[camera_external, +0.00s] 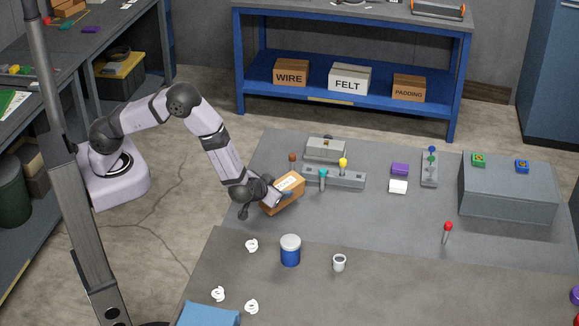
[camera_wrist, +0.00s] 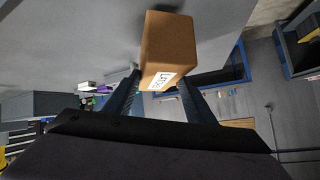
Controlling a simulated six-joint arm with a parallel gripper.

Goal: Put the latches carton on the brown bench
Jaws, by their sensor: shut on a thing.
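The latches carton, a small brown box with a white label, is held in my gripper (camera_external: 268,195). The carton (camera_external: 286,189) is tilted in the external view, over the left part of the grey surface. In the wrist view the carton (camera_wrist: 170,45) sits between the two dark fingers of my gripper (camera_wrist: 158,88), with the start of its label word readable. My gripper is shut on it. The brown bench seems to be the nearer, brownish-grey surface (camera_external: 420,288); the carton is behind its far edge.
On the nearer surface stand a blue-and-white can (camera_external: 290,251), a white cup (camera_external: 339,263) and several white crumpled pieces. Right of the carton is a grey holder (camera_external: 345,180) with coloured-handled tools. A large grey box (camera_external: 508,192) stands at right. The nearer surface's right-middle is clear.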

